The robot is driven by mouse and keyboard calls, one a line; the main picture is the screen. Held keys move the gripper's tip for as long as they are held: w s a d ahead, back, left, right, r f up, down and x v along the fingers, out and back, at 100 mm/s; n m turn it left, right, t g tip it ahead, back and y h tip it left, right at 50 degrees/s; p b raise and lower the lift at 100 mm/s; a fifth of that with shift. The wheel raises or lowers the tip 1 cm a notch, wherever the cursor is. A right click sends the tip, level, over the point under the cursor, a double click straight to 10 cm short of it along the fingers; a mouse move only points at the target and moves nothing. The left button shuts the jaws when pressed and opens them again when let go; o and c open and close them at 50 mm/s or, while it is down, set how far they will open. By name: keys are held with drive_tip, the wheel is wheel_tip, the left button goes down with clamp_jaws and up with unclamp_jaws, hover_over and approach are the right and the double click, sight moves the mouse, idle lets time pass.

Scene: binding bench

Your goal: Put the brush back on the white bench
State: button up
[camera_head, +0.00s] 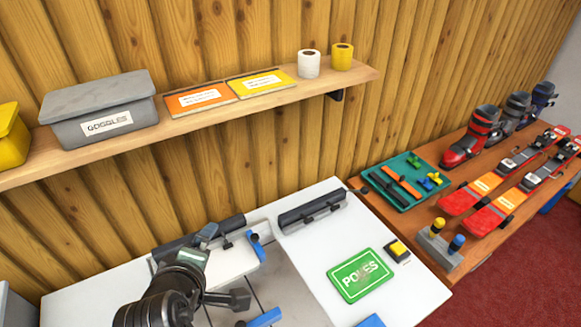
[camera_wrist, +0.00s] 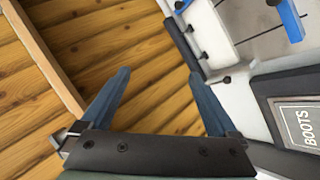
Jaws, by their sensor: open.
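I cannot make out a brush in either view. The white bench (camera_head: 320,245) fills the lower middle of the head view, and its edge (camera_wrist: 215,22) shows at the upper right of the wrist view. My gripper (camera_wrist: 158,74) is open, with two blue-grey fingers spread apart and nothing between them. Beyond the fingers is the wooden plank wall. In the head view my dark arm reaches over the left part of the bench and hides some of it; the fingertips are hard to make out there.
A dark clamp bar (camera_head: 312,208), a green lettered mat (camera_head: 361,275) and a yellow-topped block (camera_head: 398,250) are on the bench. A teal tray (camera_head: 438,172) lies on the brown table at right. A shelf (camera_head: 300,90) runs above. A dark BOOTS box (camera_wrist: 268,92) is close by.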

drive_tip(key=w+d+r+m+t, duration=0.2)
drive_tip(key=d+r+m+t, duration=0.1)
drive_tip(key=r, duration=0.6)
drive_tip(key=w+d+r+m+t, duration=0.1)
drive_tip(key=d+r+m+t, duration=0.1)
drive_tip(key=r, duration=0.7)
drive_tip(key=w+d+r+m+t, duration=0.2)
drive_tip(key=d+r+m+t, duration=0.1)
drive_tip(key=r, duration=0.5)
drive_tip(key=s+d+r+m+t, duration=0.2)
drive_tip(key=s+d+r+t, duration=0.1)
drive_tip(key=r, duration=0.5)
drive_tip(key=s+d+r+m+t+h, duration=0.1)
drive_tip(key=s+d+r+m+t, duration=0.2)
drive_tip(key=s+r, duration=0.2)
drive_tip(key=s+d+r+m+t, duration=0.2)
drive_tip(key=s+d+r+t, duration=0.1)
drive_tip(key=r, duration=0.8)
drive_tip(key=shift+s+d+r+h, duration=0.15)
drive_tip(key=shift+s+d+h, duration=0.15)
drive_tip(key=shift+s+d, duration=0.4)
drive_tip(key=shift+s+a, duration=0.1)
drive_tip(key=shift+a, duration=0.1)
wheel_tip(320, 180, down, 3)
drive_tip(key=b, duration=0.3)
